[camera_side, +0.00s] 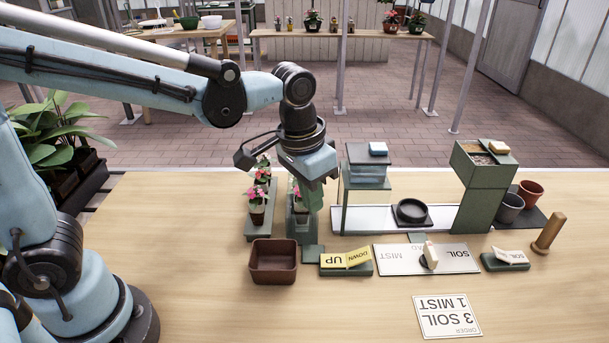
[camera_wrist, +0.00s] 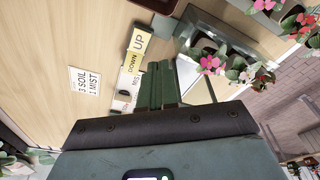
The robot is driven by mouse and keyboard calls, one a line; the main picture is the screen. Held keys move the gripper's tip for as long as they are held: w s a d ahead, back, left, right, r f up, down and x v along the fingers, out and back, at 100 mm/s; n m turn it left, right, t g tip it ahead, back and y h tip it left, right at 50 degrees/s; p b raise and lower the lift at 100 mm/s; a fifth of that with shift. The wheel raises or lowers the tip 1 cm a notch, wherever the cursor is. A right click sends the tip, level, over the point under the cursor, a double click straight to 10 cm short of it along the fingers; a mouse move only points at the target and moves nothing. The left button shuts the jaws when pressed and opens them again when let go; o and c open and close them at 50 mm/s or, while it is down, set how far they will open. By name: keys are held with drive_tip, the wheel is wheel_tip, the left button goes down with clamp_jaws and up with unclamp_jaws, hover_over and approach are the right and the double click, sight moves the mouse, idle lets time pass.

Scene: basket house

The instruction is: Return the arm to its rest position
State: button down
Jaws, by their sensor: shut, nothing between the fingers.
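My arm reaches in from the left in the side view. My gripper (camera_side: 312,196) points downward above the table (camera_side: 190,225), in front of the pink-flowered potted plants (camera_side: 257,212). In the wrist view the green fingers of my gripper (camera_wrist: 159,68) are together with nothing held between them. The fingertips partly overlap the plant rack in the side view, so I cannot tell their exact height above it.
A brown square pot (camera_side: 273,262) stands in front of the plants. A yellow UP/DOWN switch (camera_side: 345,260), a SOIL/MIST panel (camera_side: 398,262) and a green dispenser (camera_side: 484,190) stand to the right.

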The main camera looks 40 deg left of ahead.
drive_tip(key=s+a+r+n+t, duration=0.1)
drive_tip(key=s+a+t, duration=0.4)
drive_tip(key=a, duration=0.5)
drive_tip(key=shift+s+a+n, duration=0.15)
drive_tip(key=shift+s+n, duration=0.45)
drive_tip(key=shift+s, duration=0.1)
